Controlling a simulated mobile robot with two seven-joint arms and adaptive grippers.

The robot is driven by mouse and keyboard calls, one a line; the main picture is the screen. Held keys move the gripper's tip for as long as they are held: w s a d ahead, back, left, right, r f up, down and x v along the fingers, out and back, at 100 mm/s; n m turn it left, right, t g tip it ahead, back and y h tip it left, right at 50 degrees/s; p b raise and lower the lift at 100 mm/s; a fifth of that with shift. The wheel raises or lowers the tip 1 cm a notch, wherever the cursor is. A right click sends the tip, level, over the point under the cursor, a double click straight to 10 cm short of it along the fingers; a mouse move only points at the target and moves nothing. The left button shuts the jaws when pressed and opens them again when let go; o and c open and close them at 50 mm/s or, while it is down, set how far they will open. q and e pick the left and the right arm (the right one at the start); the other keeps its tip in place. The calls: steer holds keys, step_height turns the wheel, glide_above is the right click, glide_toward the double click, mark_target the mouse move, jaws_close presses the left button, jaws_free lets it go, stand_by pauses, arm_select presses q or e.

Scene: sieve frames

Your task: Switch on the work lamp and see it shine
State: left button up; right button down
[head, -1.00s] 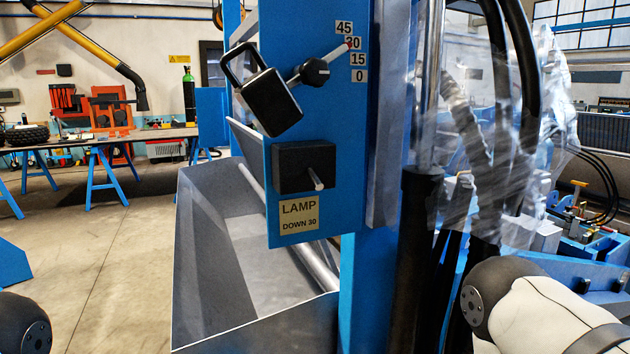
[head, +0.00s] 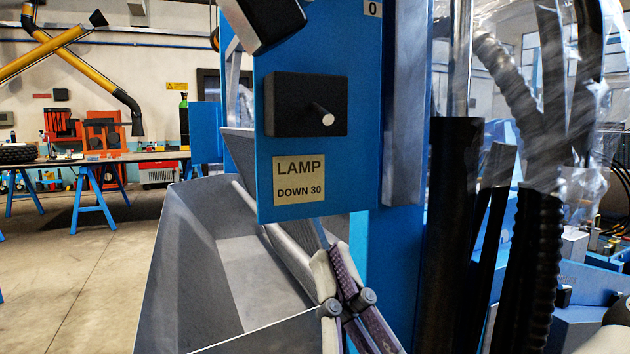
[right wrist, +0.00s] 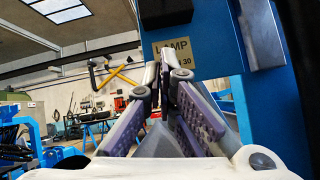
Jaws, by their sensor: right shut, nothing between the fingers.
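A black switch box (head: 285,104) with a short metal toggle (head: 323,114) is on the blue panel (head: 355,165); the toggle points down to the right. Under it is a label (head: 299,180) reading "LAMP DOWN 30". A black box-like body (head: 262,22) shows at the top edge, mostly cut off; I cannot tell if it is the lamp, and no glow shows. My right gripper (head: 334,260) is shut and empty, below the panel and apart from the toggle. In the right wrist view its fingers (right wrist: 162,70) are together, with the label behind them. My left gripper is not in view.
A grey metal trough (head: 185,270) stands below and behind the panel. Black hoses (head: 540,240) and clear plastic sheeting (head: 500,50) are at the right. A workbench (head: 95,160) stands far back at the left.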

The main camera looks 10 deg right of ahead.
mark_target(321, 112)
steer(key=shift+r+h, duration=0.15)
steer(key=shift+h, duration=0.15)
steer(key=w+r+p, duration=0.1)
steer(key=w+r, duration=0.1)
steer(key=r, duration=0.1)
steer(key=w+r+p, duration=0.2)
steer(key=r, duration=0.1)
steer(key=w+r+p, duration=0.1)
steer(key=w+r, duration=0.1)
steer(key=r, duration=0.1)
steer(key=shift+w+a+r, duration=0.15)
steer(key=shift+a+r, duration=0.05)
steer(key=shift+r, duration=0.15)
arm_select(q)
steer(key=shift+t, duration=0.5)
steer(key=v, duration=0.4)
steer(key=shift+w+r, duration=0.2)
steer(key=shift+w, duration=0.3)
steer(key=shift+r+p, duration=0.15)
steer(key=shift+p, duration=0.2)
arm_select(e)
steer(key=shift+w, duration=0.1)
